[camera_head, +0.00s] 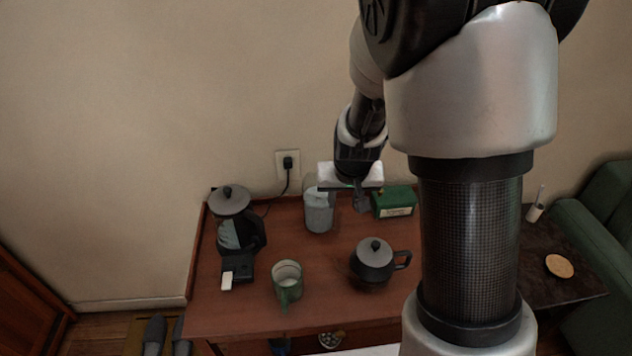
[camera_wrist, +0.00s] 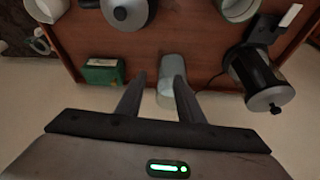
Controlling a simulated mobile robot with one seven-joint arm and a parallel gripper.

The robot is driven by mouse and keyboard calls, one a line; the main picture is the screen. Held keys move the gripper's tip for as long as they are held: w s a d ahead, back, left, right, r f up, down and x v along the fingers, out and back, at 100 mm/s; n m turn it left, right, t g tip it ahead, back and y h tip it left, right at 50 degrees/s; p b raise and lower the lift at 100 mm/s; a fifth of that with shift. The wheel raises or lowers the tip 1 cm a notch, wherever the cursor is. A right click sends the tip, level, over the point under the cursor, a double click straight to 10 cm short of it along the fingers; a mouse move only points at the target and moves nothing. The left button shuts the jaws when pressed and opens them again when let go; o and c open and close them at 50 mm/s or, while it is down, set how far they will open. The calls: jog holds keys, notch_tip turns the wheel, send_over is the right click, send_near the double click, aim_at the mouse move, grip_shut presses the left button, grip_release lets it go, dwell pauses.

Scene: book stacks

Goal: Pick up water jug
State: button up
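The water jug (camera_head: 319,215) is a pale, see-through grey vessel standing on the brown table near its back edge. In the wrist view, the jug (camera_wrist: 172,66) shows just beyond my fingertips, partly covered by the right finger. My gripper (camera_wrist: 160,76) is open and empty, its two dark fingers apart. In the head view, my gripper (camera_head: 345,203) hangs above the back of the table, close to the jug's upper right. Part of the jug's top is hidden there. I cannot tell whether a finger touches the jug.
A green box (camera_head: 394,203) stands right of the jug. A dark grey teapot (camera_head: 373,262) and a green mug (camera_head: 287,284) stand nearer the front. A coffee maker (camera_head: 236,230) stands at the left. The wall rises behind the table, with a plugged socket (camera_head: 287,164).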

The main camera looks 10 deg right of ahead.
aim_at(339, 216)
jog(key=b+x, duration=0.1)
jog(key=x, duration=1)
jog(key=shift+w+d+f+b, duration=0.1)
jog(key=shift+f+b, duration=0.2)
jog(key=shift+b, duration=0.05)
jog(key=shift+w+x, duration=0.15)
jog(key=shift+x, duration=1.35)
jog(key=shift+w+x, duration=0.15)
jog(key=shift+x, duration=1.35)
jog(key=shift+r, duration=0.2)
jog(key=shift+c, duration=0.4)
grip_shut()
jog(key=shift+w+r, duration=0.1)
jog(key=shift+r, duration=0.05)
